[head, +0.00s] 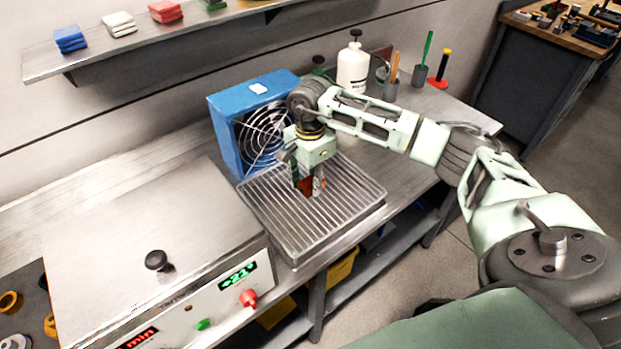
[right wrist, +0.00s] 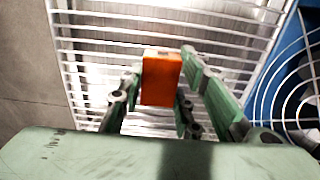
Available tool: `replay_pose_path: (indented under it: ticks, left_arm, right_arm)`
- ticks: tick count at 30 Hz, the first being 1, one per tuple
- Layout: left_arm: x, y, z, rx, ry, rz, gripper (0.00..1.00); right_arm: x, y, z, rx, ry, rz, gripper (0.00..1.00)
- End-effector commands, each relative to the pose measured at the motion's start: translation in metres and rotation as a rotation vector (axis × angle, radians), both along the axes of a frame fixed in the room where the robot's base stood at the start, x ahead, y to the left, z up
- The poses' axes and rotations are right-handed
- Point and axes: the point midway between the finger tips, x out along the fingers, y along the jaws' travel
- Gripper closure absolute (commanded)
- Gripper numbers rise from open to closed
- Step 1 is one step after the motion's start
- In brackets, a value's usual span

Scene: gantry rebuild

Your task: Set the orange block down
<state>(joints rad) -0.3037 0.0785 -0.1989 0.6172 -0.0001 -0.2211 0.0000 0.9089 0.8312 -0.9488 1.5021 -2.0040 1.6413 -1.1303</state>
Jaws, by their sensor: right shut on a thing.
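The orange block (right wrist: 161,78) is between the fingers of my right gripper (right wrist: 157,88) in the right wrist view. In the head view the block (head: 306,186) shows as a dark orange patch, partly hidden by the right gripper (head: 308,180). The gripper is shut on it and points down over the wire rack (head: 345,213). I cannot tell whether the block touches the rack bars. My left gripper is not in view.
A blue fan box (head: 228,135) stands close behind the rack. A metal box with a black knob (head: 120,240) is at the left. A white bottle (head: 352,68) and cups with tools (head: 391,88) stand behind. Most of the rack is bare.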

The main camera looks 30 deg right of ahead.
Motion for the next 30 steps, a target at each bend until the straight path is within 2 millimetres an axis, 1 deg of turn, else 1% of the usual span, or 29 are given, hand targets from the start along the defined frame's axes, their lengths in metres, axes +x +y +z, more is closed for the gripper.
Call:
replay_pose_path:
  ticks: [3,4,9,10,17,21,22,26,30]
  left_arm:
    - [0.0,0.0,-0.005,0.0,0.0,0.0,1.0]
    - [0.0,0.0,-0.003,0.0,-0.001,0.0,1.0]
    - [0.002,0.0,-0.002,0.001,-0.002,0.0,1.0]
    - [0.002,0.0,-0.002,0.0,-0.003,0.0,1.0]
    - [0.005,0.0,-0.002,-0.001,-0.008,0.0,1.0]
    - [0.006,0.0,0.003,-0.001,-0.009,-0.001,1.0]
    - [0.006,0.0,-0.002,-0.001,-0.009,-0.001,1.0]
    - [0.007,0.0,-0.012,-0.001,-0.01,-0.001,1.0]
    - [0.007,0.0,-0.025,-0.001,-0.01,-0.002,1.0]
  right_arm:
    - [0.0,0.0,-0.004,0.0,-0.001,0.0,1.0]
    - [0.0,0.0,-0.002,0.0,0.0,0.0,0.67]
    - [0.0,0.0,-0.002,0.0,0.0,-0.001,0.52]
    - [0.0,0.0,-0.002,0.0,0.0,-0.001,0.5]
    - [0.0,0.0,-0.002,0.0,0.0,-0.001,0.5]
    - [0.0,0.0,0.003,0.0,0.0,-0.001,0.5]
    - [0.001,0.0,0.004,0.0,-0.002,-0.001,0.5]
    - [0.002,-0.001,0.023,0.0,-0.007,0.0,0.5]
    - [0.002,0.0,0.054,0.0,-0.007,0.0,0.5]
